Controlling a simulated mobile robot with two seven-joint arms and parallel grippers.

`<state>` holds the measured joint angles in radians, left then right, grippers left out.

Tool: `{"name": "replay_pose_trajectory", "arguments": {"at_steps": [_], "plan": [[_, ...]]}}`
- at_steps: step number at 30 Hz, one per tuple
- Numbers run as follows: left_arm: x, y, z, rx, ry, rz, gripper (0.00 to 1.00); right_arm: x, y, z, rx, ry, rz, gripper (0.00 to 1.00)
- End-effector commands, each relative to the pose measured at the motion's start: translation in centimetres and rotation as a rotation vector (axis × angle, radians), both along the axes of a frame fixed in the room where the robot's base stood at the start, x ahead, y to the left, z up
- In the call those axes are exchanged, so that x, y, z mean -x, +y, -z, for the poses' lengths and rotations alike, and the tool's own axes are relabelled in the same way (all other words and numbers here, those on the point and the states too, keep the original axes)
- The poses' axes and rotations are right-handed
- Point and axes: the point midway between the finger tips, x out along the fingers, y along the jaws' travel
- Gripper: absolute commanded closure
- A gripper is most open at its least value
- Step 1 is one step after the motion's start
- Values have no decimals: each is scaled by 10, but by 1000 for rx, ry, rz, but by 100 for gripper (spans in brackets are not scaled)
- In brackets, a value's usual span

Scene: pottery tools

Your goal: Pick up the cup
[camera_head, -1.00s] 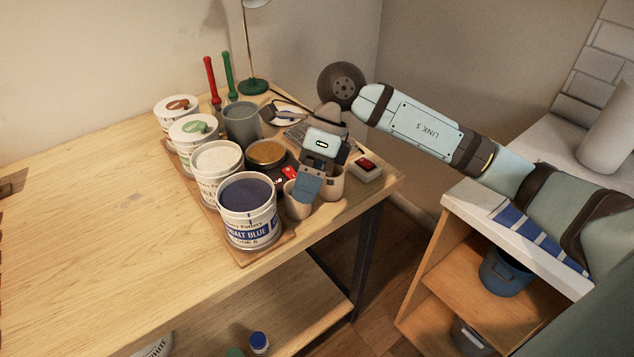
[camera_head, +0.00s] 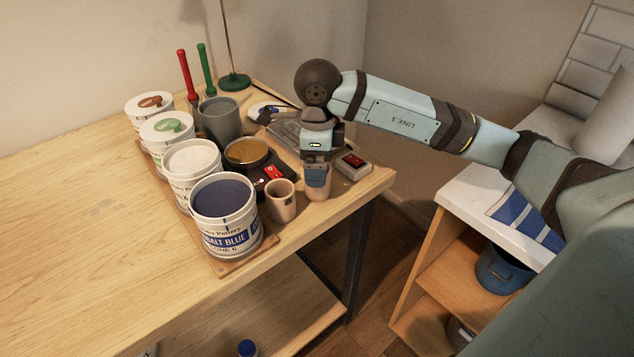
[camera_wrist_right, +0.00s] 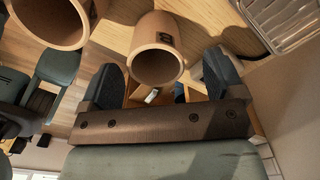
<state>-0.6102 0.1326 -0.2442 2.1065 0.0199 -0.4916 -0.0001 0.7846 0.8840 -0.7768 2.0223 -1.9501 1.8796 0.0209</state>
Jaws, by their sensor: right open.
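Two small beige cups stand near the right front corner of the wooden table. The right-hand cup (camera_head: 319,195) is partly hidden behind a finger of my right gripper (camera_head: 317,173), which comes down over it from above. In the right wrist view this cup (camera_wrist_right: 152,28) lies between the two dark fingers of my right gripper (camera_wrist_right: 162,66). The jaws are open, one finger on each side of the cup; I cannot tell whether either touches it. The other cup (camera_head: 281,203) stands just left, and it also shows at the upper left in the wrist view (camera_wrist_right: 49,40). My left gripper is out of view.
Paint tubs, including a cobalt blue one (camera_head: 228,232), stand on a board to the left. A black device with a gold-brown round top (camera_head: 247,152) is behind the cups. A small box with a red switch (camera_head: 353,165) sits close to the right. The left tabletop is clear.

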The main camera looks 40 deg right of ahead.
Motion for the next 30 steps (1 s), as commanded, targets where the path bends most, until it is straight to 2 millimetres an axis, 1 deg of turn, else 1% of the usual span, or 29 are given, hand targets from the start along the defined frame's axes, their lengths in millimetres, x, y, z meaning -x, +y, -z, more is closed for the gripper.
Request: {"name": "replay_pose_trajectory", "arguments": {"at_steps": [5,9,12,19,20,21,23,24,26,27,30], "plan": [[0,-1,0,1,-2,-1,17,2,2,17,0,5,0,12],[0,-1,1,3,-2,0,17,4,3,40,0,5,1,12],[0,-1,1,3,-3,0,17,3,4,50,-2,2,-1,12],[0,-2,0,4,-4,-1,17,3,3,51,-1,1,-1,12],[0,-2,0,4,-4,-1,17,3,3,51,-1,1,-1,19],[0,-2,0,4,-4,-1,17,3,3,51,-1,1,-1,28],[0,-2,0,4,-4,-1,17,3,3,51,-1,1,-1,42],[0,-2,0,4,-4,-1,17,3,3,51,-1,1,-1,51],[0,-2,0,4,-4,-1,17,3,3,51,-1,1,-1,65],[0,-2,0,4,-4,-1,17,3,3,51,-1,1,0,67],[0,-2,0,4,-4,-1,17,3,3,51,-1,1,0,67]]}}
